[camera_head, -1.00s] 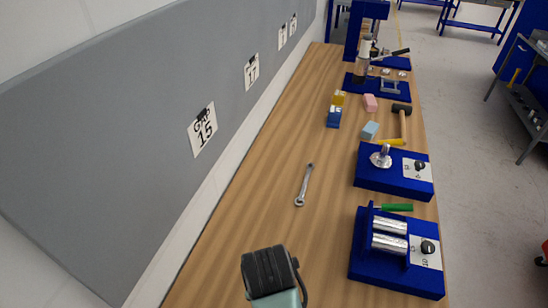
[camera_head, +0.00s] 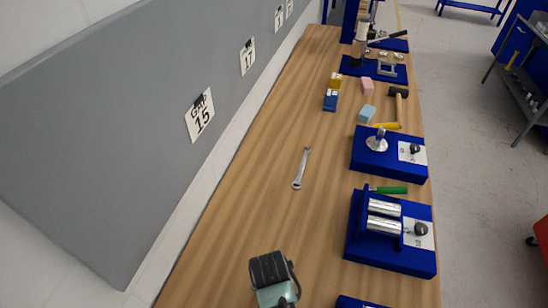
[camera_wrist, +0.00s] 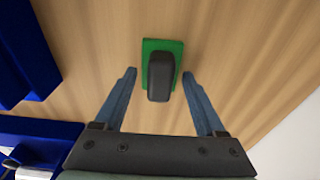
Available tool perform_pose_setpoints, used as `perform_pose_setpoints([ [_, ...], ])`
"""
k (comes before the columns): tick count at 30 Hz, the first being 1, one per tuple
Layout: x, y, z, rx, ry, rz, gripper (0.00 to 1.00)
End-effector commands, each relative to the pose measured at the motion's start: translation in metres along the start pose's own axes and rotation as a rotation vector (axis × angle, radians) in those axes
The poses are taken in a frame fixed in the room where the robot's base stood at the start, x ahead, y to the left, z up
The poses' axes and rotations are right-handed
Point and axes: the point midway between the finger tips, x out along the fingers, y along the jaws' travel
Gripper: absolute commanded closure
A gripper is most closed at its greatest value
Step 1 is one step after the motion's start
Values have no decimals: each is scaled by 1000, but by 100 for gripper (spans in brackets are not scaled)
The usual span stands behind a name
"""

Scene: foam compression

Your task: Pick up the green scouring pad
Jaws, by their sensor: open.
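The green scouring pad (camera_wrist: 176,46) lies flat on the wooden table in the wrist view. A dark grey rounded block (camera_wrist: 159,76) covers its middle and extends past its near edge; I cannot tell whether the block rests on the pad or is above it. My gripper (camera_wrist: 158,73) is open, with one blue-grey finger on each side of the block and pad, apart from both. In the head view, my dark and teal wrist is at the bottom centre; the pad cannot be made out there.
Blue fixtures stand along the table's right side, one with metal rollers (camera_head: 384,226), one with a metal disc (camera_head: 377,144). A green handle (camera_head: 390,190) lies between them. A wrench (camera_head: 301,168) lies mid-table. Blue blocks (camera_wrist: 22,60) flank the left in the wrist view.

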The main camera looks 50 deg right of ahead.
Motion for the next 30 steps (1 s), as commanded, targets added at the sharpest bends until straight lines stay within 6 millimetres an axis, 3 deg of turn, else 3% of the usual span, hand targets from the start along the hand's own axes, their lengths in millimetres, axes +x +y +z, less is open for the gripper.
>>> perform_pose_setpoints([
  [4,0,0,0,0,0,0,28],
  [16,0,0,0,0,0,0,100],
  [26,-1,0,0,0,1,0,100],
  [30,-12,-1,-2,-1,3,-2,100],
])
